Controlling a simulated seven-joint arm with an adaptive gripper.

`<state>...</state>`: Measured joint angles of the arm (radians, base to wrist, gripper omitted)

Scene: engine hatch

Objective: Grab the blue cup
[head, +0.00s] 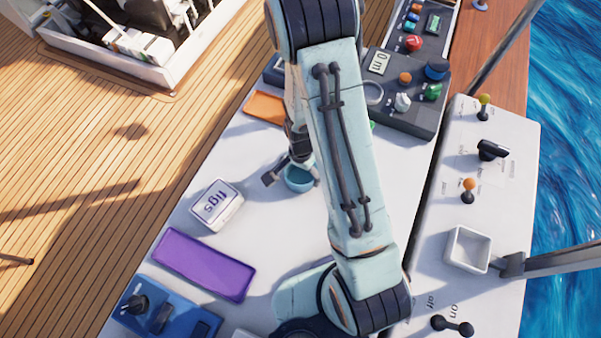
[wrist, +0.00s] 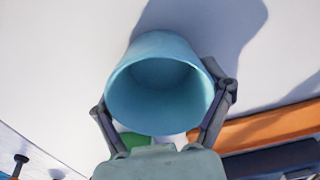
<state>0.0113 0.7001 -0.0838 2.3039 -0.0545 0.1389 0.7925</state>
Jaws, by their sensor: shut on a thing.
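The blue cup (wrist: 160,85) fills the middle of the wrist view, its open mouth facing the camera. My gripper (wrist: 163,105) has one finger on each side of the cup and is shut on it. In the head view the cup (head: 299,180) shows at the end of my arm, over the white table, partly hidden by the gripper (head: 292,172). I cannot tell for sure whether the cup touches the table.
A white "figs" box (head: 217,206) and a purple tray (head: 203,264) lie to the left on the white table (head: 262,238). An orange tray (head: 265,107) is behind. A control box (head: 405,95) with knobs and a lever panel (head: 489,180) stand to the right.

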